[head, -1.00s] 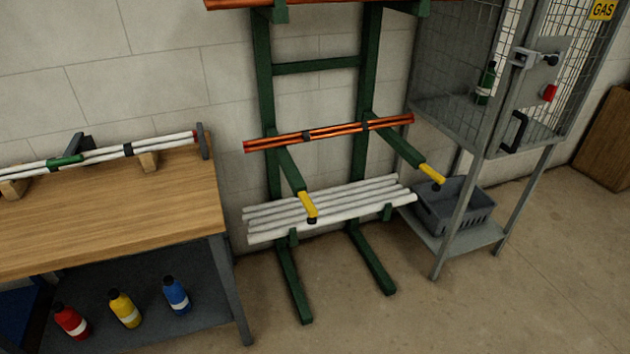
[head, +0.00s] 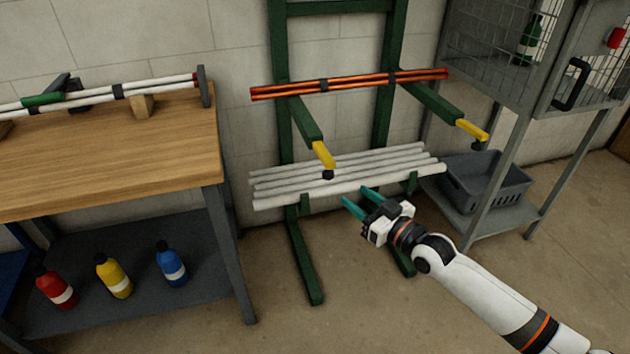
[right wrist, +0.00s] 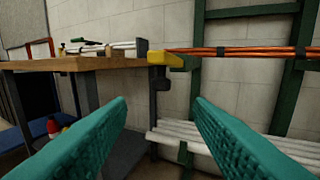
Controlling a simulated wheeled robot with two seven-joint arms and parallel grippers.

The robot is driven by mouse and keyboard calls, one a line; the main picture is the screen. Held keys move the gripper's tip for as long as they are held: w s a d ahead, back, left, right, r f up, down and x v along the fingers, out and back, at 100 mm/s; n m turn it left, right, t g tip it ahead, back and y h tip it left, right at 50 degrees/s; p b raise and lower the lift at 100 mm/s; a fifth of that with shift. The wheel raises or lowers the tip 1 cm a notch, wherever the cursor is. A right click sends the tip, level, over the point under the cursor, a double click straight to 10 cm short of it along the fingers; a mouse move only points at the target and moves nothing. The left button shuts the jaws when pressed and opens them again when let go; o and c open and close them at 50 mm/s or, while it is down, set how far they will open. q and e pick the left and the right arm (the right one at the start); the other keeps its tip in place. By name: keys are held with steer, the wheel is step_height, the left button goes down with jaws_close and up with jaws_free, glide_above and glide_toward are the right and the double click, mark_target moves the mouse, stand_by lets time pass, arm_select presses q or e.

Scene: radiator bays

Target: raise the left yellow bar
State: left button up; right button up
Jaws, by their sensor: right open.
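The left yellow bar (head: 323,155) is the yellow tip on the left green arm of the rack, with a dark knob under its end. It slopes down and toward me. In the right wrist view the yellow bar (right wrist: 166,59) shows ahead, above and between the fingers. The right yellow bar (head: 471,130) tips the other rack arm. My right gripper (head: 356,198) is open and empty, with teal fingers, below and to the right of the left bar and apart from it. Its fingers also fill the lower right wrist view (right wrist: 160,112). My left gripper is not in view.
White pipes (head: 350,178) lie on the rack's lower arms, close behind my right gripper. Orange pipes (head: 350,84) lie above. A wooden bench (head: 110,150) stands left, and a grey crate (head: 485,185) sits under the cage at right. Floor in front is clear.

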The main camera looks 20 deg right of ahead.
mark_target(330, 179)
steer(key=b+x, duration=0.1)
steer(key=x, duration=0.9)
steer(key=shift+w+f+b, duration=0.1)
steer(key=shift+f+b, duration=0.05)
steer(key=shift+b, duration=0.25)
steer(key=shift+w+a, duration=0.15)
steer(key=shift+w, duration=0.3)
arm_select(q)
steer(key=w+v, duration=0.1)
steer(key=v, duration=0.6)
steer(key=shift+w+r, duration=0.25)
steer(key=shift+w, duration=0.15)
arm_select(e)
jaws_close()
